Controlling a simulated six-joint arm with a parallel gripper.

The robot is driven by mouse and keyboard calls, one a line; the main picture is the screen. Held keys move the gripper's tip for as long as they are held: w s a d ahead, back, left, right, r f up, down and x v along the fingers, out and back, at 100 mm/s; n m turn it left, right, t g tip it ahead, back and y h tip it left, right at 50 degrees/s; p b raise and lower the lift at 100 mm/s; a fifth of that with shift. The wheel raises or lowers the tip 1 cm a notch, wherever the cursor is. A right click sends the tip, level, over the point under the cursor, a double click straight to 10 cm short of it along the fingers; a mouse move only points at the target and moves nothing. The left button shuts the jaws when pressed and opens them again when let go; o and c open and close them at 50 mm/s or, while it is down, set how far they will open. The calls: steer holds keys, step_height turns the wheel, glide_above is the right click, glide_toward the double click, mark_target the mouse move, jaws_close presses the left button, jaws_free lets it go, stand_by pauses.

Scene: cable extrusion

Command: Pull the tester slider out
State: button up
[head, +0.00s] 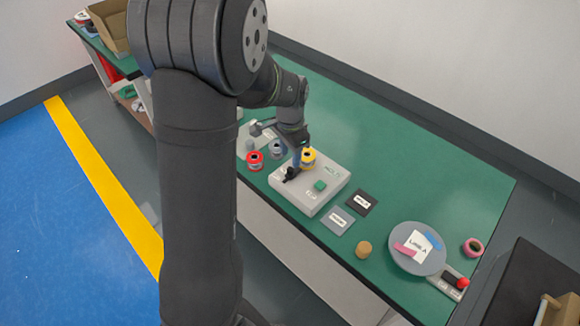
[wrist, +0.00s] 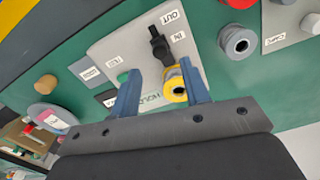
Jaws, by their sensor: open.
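The tester (head: 325,197) is a pale grey box on the green table, with a green button and labels; the wrist view shows it too (wrist: 104,48). Its slider (wrist: 158,44) has a black handle beside labels reading IN and OUT; in the head view the handle (head: 291,174) is at the box's left side. A yellow spool (wrist: 174,86) is at the tester, near the IN label; whether it sits in the slider is unclear. My gripper (wrist: 161,67) is open above the tester, its blue fingers either side of the spool and pointing toward the handle.
A red spool (head: 254,160) and a grey spool (head: 276,148) stand left of the tester. Dark and grey label mats (head: 361,202) lie to its right, then a wooden cylinder (head: 364,249) and a round grey plate (head: 405,265). The table behind the tester is clear.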

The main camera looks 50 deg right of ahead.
mark_target(290, 169)
step_height(290, 169, down, 6)
steer(key=shift+f, duration=0.15)
steer(key=shift+c, duration=0.2)
